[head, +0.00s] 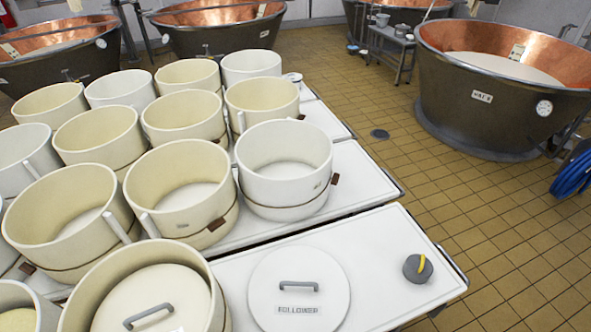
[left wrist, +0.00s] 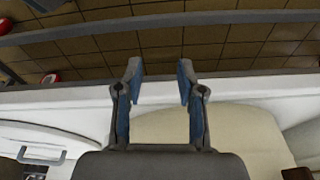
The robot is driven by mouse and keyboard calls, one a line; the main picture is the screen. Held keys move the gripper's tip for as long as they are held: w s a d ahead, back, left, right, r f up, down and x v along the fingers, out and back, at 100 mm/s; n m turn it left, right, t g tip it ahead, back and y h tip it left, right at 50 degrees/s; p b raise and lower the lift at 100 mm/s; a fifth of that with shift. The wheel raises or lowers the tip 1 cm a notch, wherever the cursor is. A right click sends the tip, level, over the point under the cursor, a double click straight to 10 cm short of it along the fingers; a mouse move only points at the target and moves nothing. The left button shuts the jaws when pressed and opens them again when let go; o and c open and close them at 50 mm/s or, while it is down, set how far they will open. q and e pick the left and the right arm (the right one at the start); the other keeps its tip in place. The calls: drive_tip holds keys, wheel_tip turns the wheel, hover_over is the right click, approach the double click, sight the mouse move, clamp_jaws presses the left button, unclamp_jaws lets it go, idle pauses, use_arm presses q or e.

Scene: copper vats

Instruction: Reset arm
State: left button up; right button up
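My left gripper (left wrist: 160,82) shows in the left wrist view with its two fingers apart and nothing between them. Below the fingers lie a white table edge (left wrist: 60,98) and a cream mould (left wrist: 225,130). A white disc with a grey handle (left wrist: 40,152) shows at the lower left there. Neither of my grippers shows in the head view, and my right gripper is in no frame.
White tables (head: 375,220) hold several cream and white moulds (head: 285,160). A round lid (head: 298,292) and a dark round object with a yellow handle (head: 418,267) lie in front. Copper vats (head: 505,85) stand behind. The tiled floor (head: 455,190) at right is mostly clear.

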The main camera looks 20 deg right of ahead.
use_arm(q)
drive_tip(key=s+a+f+p, duration=0.1)
drive_tip(key=s+f+p, duration=0.3)
drive_tip(key=f, duration=0.9)
drive_tip(key=shift+s+a+p, duration=0.15)
drive_tip(key=shift+s+p, duration=0.05)
drive_tip(key=shift+p, duration=0.35)
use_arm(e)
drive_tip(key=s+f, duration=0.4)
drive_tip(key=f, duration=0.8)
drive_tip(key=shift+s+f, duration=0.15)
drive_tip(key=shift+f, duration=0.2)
use_arm(q)
drive_tip(key=shift+a, duration=0.1)
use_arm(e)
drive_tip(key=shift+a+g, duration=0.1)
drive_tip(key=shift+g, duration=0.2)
use_arm(q)
drive_tip(key=shift+s+g, duration=0.1)
drive_tip(key=shift+g, duration=0.2)
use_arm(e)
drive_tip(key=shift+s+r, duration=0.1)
